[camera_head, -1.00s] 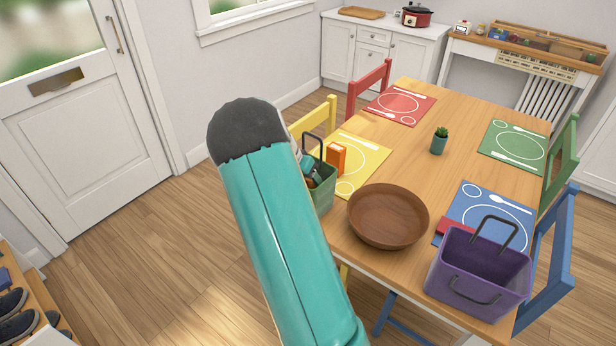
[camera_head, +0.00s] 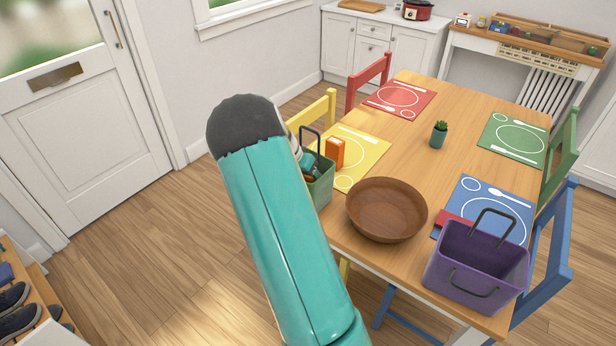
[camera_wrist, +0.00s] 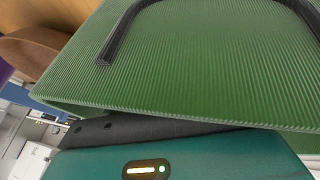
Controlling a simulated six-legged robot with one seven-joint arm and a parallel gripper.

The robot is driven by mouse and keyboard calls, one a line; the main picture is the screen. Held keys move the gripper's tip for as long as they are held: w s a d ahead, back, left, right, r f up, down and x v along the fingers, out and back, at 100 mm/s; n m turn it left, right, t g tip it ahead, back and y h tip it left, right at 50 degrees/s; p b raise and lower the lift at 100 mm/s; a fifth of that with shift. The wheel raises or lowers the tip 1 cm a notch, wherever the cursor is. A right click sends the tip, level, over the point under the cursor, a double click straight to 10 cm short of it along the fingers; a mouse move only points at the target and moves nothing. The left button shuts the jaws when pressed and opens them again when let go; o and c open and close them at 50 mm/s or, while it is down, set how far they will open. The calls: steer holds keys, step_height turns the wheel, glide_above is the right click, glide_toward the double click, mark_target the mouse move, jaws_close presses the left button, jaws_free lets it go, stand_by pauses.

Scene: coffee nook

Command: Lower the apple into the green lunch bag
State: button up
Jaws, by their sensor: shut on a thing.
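The green lunch bag (camera_head: 321,192) stands at the table's near left edge, by the yellow placemat, with its dark handle raised. My gripper (camera_head: 311,170) is at the bag's mouth, largely hidden behind my arm and the bag wall. In the wrist view the bag's ribbed green wall (camera_wrist: 190,75) and a dark handle fill most of the picture, with my teal gripper body along the bottom. My fingertips are hidden there. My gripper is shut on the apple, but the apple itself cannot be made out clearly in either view.
An orange box (camera_head: 334,152) stands right beside the bag on the yellow placemat (camera_head: 366,150). A brown bowl (camera_head: 387,210) sits to the right, and a purple basket (camera_head: 477,267) at the near right corner. A yellow chair (camera_head: 317,112) stands behind the bag.

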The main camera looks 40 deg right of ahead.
steer(key=o, duration=1.4)
steer(key=shift+w, duration=0.1)
steer(key=shift+c, duration=0.2)
steer(key=v, duration=1.3)
steer(key=shift+a+r, duration=0.25)
steer(key=shift+r, duration=0.05)
steer(key=s+a+r+n+t+y, duration=0.2)
steer(key=s+a+r+n, duration=0.3)
steer(key=a, duration=0.5)
steer(key=s+a+r+n+t+y, duration=0.2)
steer(key=s+a+r+n+t, duration=0.15)
steer(key=a+r, duration=0.4)
steer(key=s+a+n+t+y, duration=0.1)
steer(key=s+a+n, duration=0.5)
steer(key=s+a, duration=0.8)
steer(key=shift+s+a+n+t, duration=0.25)
steer(key=shift+a+n+t, duration=0.1)
steer(key=shift+a+t, duration=0.15)
